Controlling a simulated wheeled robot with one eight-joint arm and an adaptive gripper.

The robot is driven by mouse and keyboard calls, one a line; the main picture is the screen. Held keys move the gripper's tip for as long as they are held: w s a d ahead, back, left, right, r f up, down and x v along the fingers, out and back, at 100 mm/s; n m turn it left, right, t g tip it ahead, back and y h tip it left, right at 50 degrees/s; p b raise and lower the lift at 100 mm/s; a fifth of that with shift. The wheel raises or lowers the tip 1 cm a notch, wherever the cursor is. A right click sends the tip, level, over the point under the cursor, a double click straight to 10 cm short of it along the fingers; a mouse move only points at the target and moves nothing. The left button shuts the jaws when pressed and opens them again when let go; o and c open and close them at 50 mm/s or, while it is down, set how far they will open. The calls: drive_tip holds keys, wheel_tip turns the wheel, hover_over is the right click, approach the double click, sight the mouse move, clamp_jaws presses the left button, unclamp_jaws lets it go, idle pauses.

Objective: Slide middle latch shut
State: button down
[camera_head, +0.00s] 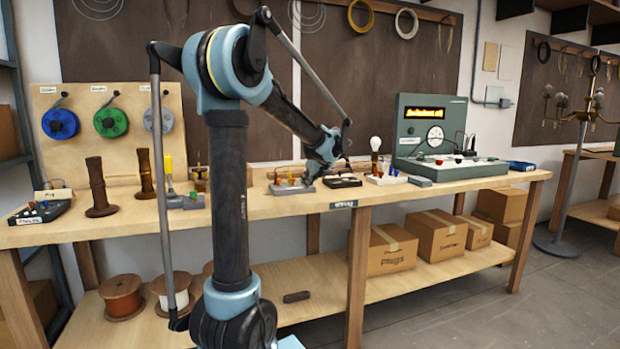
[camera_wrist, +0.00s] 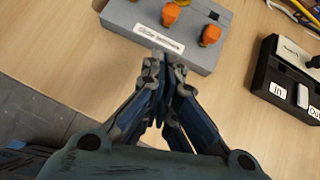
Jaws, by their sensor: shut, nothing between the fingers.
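A grey block (camera_wrist: 120,12) with orange knobs lies at the top of the wrist view, with a white label (camera_wrist: 158,38) along its near edge. One orange knob (camera_wrist: 170,14) stands near the middle of its visible part and another orange knob (camera_wrist: 210,34) to the right. A dark slot (camera_wrist: 214,15) shows behind the right knob. The block's far part is cut off, and I cannot tell which knob is the middle latch. The grey block (camera_head: 290,188) also shows on the bench in the head view. My gripper (camera_wrist: 164,68) is shut and empty, at the block's near edge; contact is unclear.
A black box (camera_wrist: 275,78) with "In" and "Out" labels stands to the right. In the head view, a green test panel (camera_head: 432,115) stands farther right on the bench (camera_head: 450,188). Bare wood lies around the block in the wrist view.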

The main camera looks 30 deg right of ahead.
sight(298, 188)
drive_tip(key=w, duration=0.1)
drive_tip(key=w+f, duration=0.1)
drive_tip(key=w, duration=0.1)
drive_tip(key=shift+w, duration=1.05)
drive_tip(key=shift+w+d, duration=0.2)
drive_tip(key=shift+w, duration=0.8)
drive_tip(key=shift+s, duration=0.1)
